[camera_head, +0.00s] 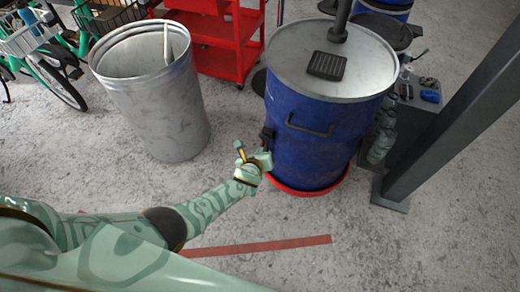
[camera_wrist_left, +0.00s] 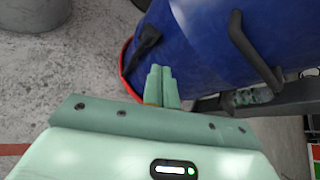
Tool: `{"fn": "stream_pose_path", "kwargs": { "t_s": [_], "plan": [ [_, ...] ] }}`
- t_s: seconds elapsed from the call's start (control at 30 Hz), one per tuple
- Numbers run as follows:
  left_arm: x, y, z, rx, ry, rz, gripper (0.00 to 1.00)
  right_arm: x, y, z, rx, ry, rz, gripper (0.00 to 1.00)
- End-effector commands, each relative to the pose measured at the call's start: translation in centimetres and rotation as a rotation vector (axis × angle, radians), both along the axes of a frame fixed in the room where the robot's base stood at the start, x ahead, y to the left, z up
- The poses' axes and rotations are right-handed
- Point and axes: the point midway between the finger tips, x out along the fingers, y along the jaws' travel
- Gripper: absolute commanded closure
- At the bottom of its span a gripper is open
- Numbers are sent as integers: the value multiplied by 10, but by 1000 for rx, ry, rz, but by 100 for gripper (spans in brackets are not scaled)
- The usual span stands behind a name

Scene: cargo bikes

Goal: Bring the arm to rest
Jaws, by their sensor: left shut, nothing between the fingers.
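My left arm comes in from the lower left in the head view. Its gripper (camera_head: 262,160) is a little to the left of a blue drum (camera_head: 310,140) and in front of its lower side; I cannot tell whether it touches. In the left wrist view the two green fingers (camera_wrist_left: 161,72) are together, with nothing between them, and the drum's blue side (camera_wrist_left: 200,45) is behind them. My right gripper is in neither view.
A grey metal bin (camera_head: 150,100) stands left of the drum. A red cart (camera_head: 222,40) and green bikes (camera_head: 50,75) are behind. A grey post (camera_head: 450,110) rises at the right. A red floor stripe (camera_head: 260,246) crosses bare concrete.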

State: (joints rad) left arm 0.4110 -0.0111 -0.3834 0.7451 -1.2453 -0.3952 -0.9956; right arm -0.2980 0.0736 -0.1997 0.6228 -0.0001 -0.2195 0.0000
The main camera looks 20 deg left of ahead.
Motion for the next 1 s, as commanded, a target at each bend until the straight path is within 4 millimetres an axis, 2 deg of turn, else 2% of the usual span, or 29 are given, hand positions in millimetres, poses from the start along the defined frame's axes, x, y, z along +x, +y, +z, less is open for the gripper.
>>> {"fn": "stream_pose_path", "kwargs": {
  "t_s": [0.67,0.73,0.77,0.8,0.83,0.87,0.9,0.97,1.0],
  "plan": [
    [-2,-1,0,-19,1,10,100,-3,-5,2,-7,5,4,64],
    [-3,-2,-1,-109,2,58,100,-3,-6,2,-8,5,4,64],
    [-5,-3,-4,-194,11,106,100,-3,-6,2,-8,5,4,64],
    [-9,-3,-11,-352,33,202,100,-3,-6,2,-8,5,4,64],
    [-15,0,-19,-489,56,296,100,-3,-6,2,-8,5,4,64],
    [-30,3,-34,-631,93,408,100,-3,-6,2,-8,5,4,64],
    [-58,8,-59,-803,148,566,100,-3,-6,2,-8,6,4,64],
    [-103,15,-93,-1003,216,790,100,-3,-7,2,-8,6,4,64],
    [-134,20,-113,-1109,251,933,100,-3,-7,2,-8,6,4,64]
  ]
}}
